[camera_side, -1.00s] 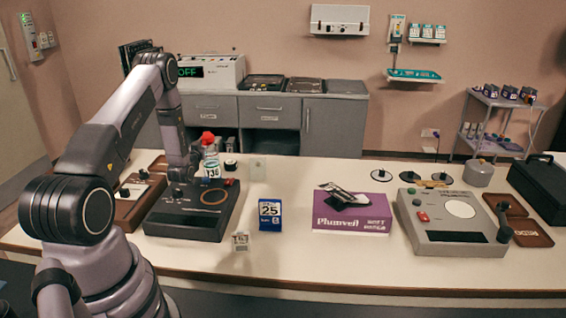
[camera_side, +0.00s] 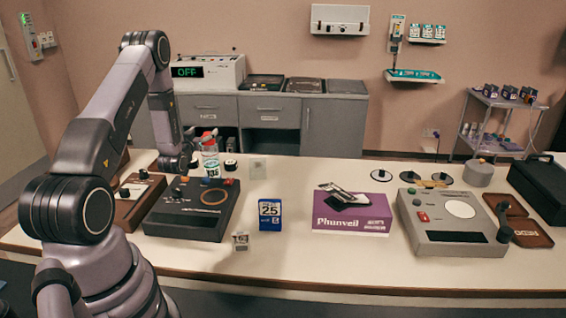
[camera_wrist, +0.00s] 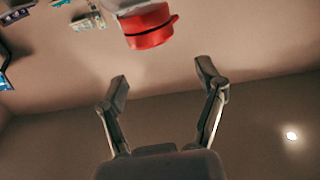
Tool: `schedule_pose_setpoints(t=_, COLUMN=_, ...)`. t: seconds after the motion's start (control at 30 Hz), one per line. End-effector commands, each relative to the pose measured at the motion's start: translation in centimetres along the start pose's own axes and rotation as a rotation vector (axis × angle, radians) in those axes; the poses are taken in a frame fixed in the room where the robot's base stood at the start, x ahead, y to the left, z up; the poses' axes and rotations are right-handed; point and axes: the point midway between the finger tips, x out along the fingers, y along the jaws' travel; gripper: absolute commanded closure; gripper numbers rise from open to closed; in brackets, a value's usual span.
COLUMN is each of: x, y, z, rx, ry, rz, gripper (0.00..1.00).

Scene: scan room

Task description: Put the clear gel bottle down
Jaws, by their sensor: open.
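The clear gel bottle (camera_side: 210,164), with a red cap and a pale label, is upright at the back edge of the dark console on the left of the bench in the side view. I cannot tell exactly what its base rests on. In the wrist view its red cap (camera_wrist: 150,27) shows at the top, beyond my fingertips, and most of its body is out of frame. My gripper (camera_wrist: 162,80) is open, with nothing between its fingers. In the side view my gripper (camera_side: 188,160) is just left of the bottle; its fingers are hard to make out.
The dark console (camera_side: 176,222) stands in front of the bottle. A blue calendar block (camera_side: 270,222), a purple box (camera_side: 350,224) and a grey console (camera_side: 445,237) stand to the right. A small dark-and-white item (camera_side: 231,166) is right of the bottle. The bench's front centre is mostly clear.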

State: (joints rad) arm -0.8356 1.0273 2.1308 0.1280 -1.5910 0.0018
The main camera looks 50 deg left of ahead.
Motion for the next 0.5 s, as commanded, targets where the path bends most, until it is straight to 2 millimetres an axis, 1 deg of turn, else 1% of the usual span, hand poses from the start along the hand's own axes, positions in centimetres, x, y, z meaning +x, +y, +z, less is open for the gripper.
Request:
schedule_pose_setpoints(t=0.03, x=0.0, y=0.0, z=-0.9, rx=0.000, ry=0.003, rz=0.000, gripper=0.30)
schedule_pose_setpoints(t=0.17, x=0.0, y=0.1, z=-2.2, rx=0.000, ry=0.000, rz=0.001, gripper=0.30)
schedule_pose_setpoints(t=0.27, x=0.2, y=1.0, z=-3.6, rx=0.003, ry=-0.017, rz=0.017, gripper=0.30)
schedule_pose_setpoints(t=0.37, x=0.4, y=3.8, z=-6.3, rx=0.016, ry=-0.076, rz=0.063, gripper=0.30)
schedule_pose_setpoints(t=0.43, x=0.0, y=6.7, z=-8.9, rx=0.031, ry=-0.142, rz=0.109, gripper=0.30)
schedule_pose_setpoints(t=0.47, x=-0.5, y=8.1, z=-10.1, rx=0.038, ry=-0.177, rz=0.131, gripper=0.30)
schedule_pose_setpoints(t=0.5, x=-1.5, y=9.9, z=-11.8, rx=0.049, ry=-0.224, rz=0.162, gripper=0.30)
